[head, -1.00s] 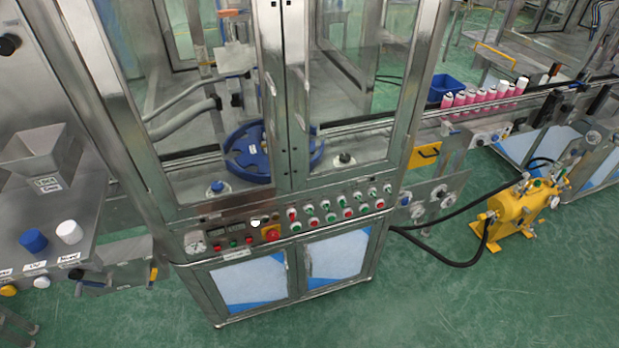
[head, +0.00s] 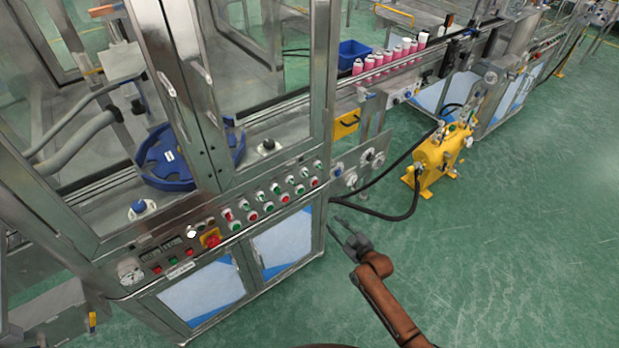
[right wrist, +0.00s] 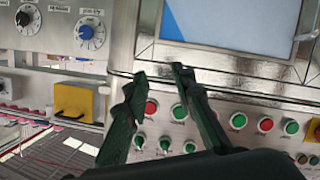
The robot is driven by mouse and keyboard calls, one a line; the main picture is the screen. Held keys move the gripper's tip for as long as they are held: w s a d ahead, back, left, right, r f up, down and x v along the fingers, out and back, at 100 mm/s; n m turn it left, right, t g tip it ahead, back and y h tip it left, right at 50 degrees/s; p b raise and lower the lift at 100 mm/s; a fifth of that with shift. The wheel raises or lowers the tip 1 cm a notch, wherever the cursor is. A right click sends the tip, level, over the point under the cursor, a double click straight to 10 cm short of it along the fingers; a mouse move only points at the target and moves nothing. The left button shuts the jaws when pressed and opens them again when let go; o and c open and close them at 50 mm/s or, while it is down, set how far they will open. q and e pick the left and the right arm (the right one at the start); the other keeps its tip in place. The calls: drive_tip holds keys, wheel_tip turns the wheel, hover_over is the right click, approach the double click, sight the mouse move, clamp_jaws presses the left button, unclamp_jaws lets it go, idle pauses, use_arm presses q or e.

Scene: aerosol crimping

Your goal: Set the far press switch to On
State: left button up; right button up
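The press control panel (head: 219,237) runs along the cabinet front in the head view, with rows of red and green buttons and small selector switches. Its labels are too small to read, so I cannot tell which switch is the far press one or how it is set. In the right wrist view the panel (right wrist: 215,112) appears turned over, with green-ringed selectors (right wrist: 165,144) below red and green buttons. My right gripper (head: 344,228) is open and empty, low in front of the cabinet's right end; its fingers (right wrist: 160,72) stand apart beside the panel. My left gripper is out of view.
A yellow pump (head: 435,158) with black hoses (head: 385,214) stands on the green floor to the right. A conveyor carries pink cans (head: 385,60). The floor at right is clear.

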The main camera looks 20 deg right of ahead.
sight(308, 176)
drive_tip(key=w+a+r+n+t+y, duration=0.1)
drive_tip(key=w+a+r, duration=0.1)
drive_tip(key=r, duration=0.7)
drive_tip(key=w+a+r+n+t+y, duration=0.2)
drive_tip(key=w+a+r, duration=0.1)
drive_tip(key=r, duration=0.5)
drive_tip(key=b+x, duration=0.1)
drive_tip(key=x, duration=0.5)
drive_tip(key=shift+w+d+r, duration=0.1)
drive_tip(key=shift+w+r, duration=0.05)
drive_tip(key=shift+w, duration=0.6)
drive_tip(key=shift+c, duration=0.7)
clamp_jaws()
